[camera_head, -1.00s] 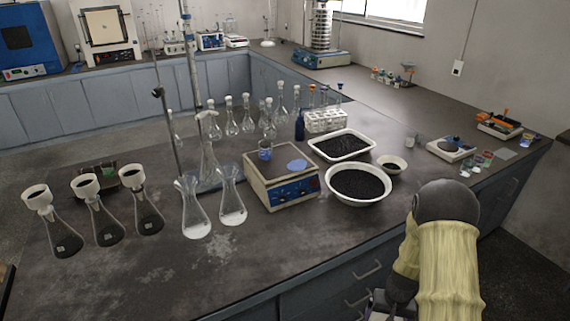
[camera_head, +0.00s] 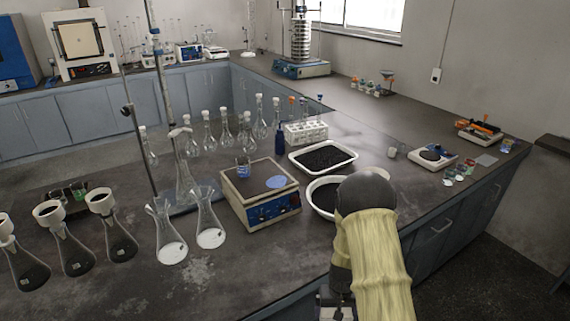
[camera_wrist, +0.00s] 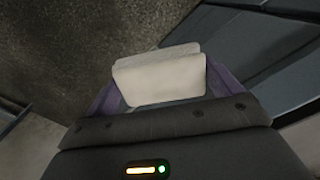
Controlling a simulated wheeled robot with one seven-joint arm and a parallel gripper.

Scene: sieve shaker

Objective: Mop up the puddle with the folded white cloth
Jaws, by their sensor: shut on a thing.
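The folded white cloth (camera_wrist: 160,78) is in the wrist view, a thick pale pad between the two purple fingers of my gripper (camera_wrist: 165,85). My gripper is shut on it, over the dark floor and beside the blue-grey cabinet front. In the head view, my gripper (camera_head: 337,304) is low at the bottom edge, in front of the bench, mostly hidden by my arm. A flat blue patch (camera_head: 276,182) lies on top of the hotplate box (camera_head: 248,186); I cannot tell whether this is the puddle. No other clear puddle shows.
On the bench (camera_head: 130,290) stand several glass flasks (camera_head: 171,240), a small beaker (camera_head: 243,170) on the hotplate, and a white tray of black grains (camera_head: 322,157). A round white bowl (camera_head: 318,200) is partly behind my arm.

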